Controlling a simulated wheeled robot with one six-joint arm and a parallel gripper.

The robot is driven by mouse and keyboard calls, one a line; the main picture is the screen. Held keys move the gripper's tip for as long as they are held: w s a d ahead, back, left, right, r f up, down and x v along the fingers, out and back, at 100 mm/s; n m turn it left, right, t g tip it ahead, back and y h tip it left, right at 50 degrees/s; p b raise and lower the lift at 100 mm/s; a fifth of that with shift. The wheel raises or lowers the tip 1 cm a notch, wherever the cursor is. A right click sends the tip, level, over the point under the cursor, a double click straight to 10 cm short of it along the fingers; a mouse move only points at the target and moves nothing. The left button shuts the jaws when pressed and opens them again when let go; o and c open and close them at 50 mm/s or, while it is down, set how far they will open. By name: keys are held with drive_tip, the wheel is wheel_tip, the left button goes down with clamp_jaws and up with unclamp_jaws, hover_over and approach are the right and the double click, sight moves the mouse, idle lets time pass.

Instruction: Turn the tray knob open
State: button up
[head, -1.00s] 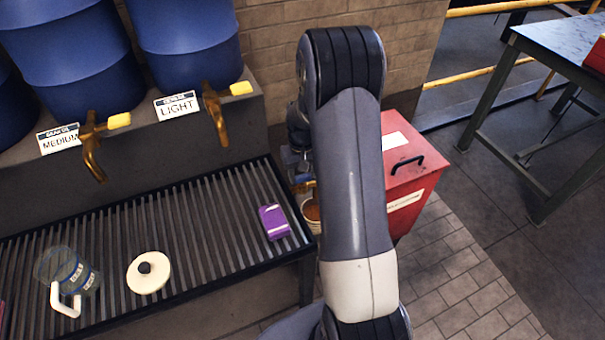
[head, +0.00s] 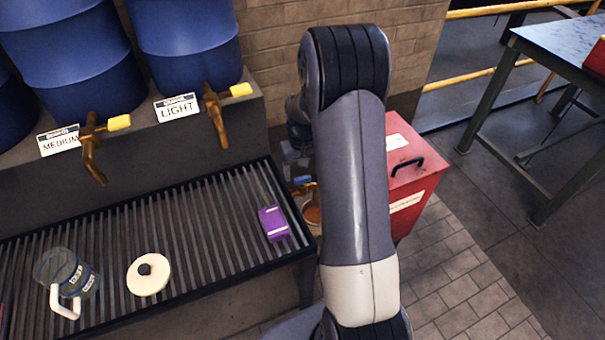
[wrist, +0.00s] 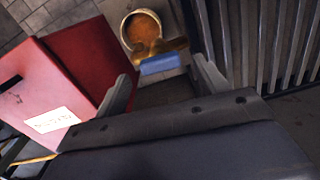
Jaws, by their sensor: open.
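The tray knob is a blue handle (wrist: 160,64) on a brass tap (wrist: 170,46). In the wrist view it sits between and just beyond the tips of my gripper (wrist: 166,78), whose two grey fingers are apart with nothing held. I cannot tell whether a finger touches it. In the head view the blue knob (head: 303,180) shows at the right end of the slatted drain tray (head: 215,215), beside my arm. My gripper is mostly hidden behind my arm there.
A bucket with brown liquid (wrist: 141,30) stands below the tap. A red bin (wrist: 75,65) is close on the left in the wrist view. A purple pack (head: 273,223), a white lid (head: 148,273) and a clear jug (head: 68,270) are on the tray.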

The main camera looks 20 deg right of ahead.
sight(303, 178)
wheel_tip(303, 178, up, 9)
drive_tip(key=shift+f, duration=0.15)
drive_tip(key=shift+f, duration=0.1)
wheel_tip(303, 178, down, 11)
drive_tip(key=shift+s+f, duration=0.1)
drive_tip(key=shift+r+m, duration=0.25)
drive_tip(key=shift+m, duration=0.05)
drive_tip(key=shift+m+p, duration=0.3)
drive_tip(key=shift+m, duration=0.2)
idle(0.4)
